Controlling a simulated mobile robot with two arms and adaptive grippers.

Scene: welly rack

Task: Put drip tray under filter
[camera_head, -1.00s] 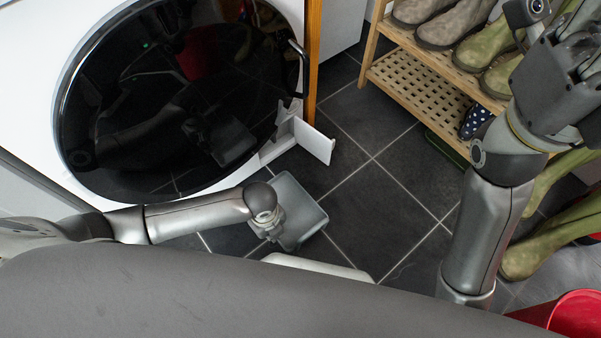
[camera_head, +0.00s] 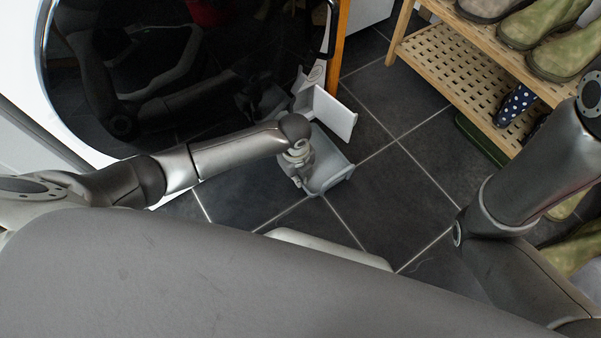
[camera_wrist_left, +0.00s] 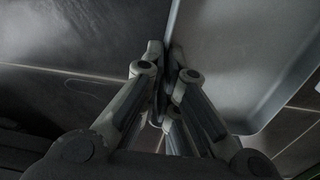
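The grey drip tray (camera_head: 333,172) is a shallow open tray, held near the floor just in front of the washing machine's open filter flap (camera_head: 328,112). My left gripper (camera_head: 302,180) is at the tray's left side, partly hiding it. In the left wrist view, the gripper's fingers (camera_wrist_left: 164,52) are closed together on the wall of the tray (camera_wrist_left: 240,60), which extends to the right. I cannot tell whether the tray touches the floor. The filter inside the opening behind the flap cannot be made out. My right gripper is outside the view; only its arm shows at right.
The washing machine's dark round door (camera_head: 150,70) fills the upper left. A wooden rack (camera_head: 450,70) with boots stands at upper right, with a green tray (camera_head: 480,138) beneath it. Dark tiled floor (camera_head: 395,215) is clear between the drip tray and my right arm.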

